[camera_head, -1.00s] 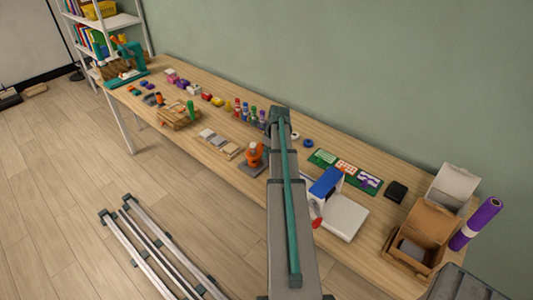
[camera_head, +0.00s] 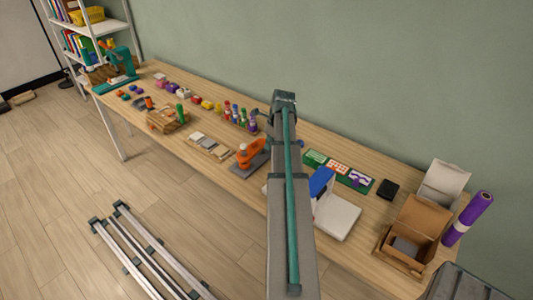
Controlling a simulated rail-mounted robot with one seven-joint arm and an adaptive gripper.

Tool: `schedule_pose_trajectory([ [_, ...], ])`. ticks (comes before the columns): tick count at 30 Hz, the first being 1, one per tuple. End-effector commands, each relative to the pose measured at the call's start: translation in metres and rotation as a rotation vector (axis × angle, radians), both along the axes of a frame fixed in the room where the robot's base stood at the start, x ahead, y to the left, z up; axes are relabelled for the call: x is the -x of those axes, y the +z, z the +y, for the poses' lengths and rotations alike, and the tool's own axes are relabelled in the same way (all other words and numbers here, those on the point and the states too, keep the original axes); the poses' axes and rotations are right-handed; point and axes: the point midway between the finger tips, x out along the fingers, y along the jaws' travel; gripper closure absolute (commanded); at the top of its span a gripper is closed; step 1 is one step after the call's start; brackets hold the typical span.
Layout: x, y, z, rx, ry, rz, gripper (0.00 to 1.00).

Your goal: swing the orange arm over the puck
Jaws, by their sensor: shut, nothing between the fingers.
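The orange arm (camera_head: 251,154) sits on a dark grey base (camera_head: 245,168) near the front edge of the workbench, just left of my own arm. Its right end runs close to or behind my arm, so I cannot tell exactly where it points. I cannot pick out a puck; it may be hidden behind my arm or too small to tell. My arm reaches up the middle of the view. My gripper is hidden beyond its far end, so its contact with the orange arm cannot be seen.
Left of the orange arm are a tray of grey and tan blocks (camera_head: 209,145), a wooden box (camera_head: 167,119) and several coloured bottles (camera_head: 240,115). Right of my arm stand a blue-and-white device (camera_head: 336,217), coloured cards (camera_head: 338,168) and an open cardboard box (camera_head: 412,235).

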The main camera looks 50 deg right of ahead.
Motion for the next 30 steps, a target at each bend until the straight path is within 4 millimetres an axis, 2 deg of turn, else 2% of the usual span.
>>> schedule_pose_trajectory([
  [7,0.004,0.014,0.0,0.0,0.0,0.0,1.0],
  [22,0.003,0.014,0.001,0.0,0.005,0.001,1.0],
  [26,-0.005,0.003,0.022,0.016,0.099,0.006,1.0],
  [29,-0.018,-0.016,0.056,0.046,0.268,0.013,1.0],
  [30,-0.024,-0.026,0.074,0.061,0.359,0.016,1.0],
])
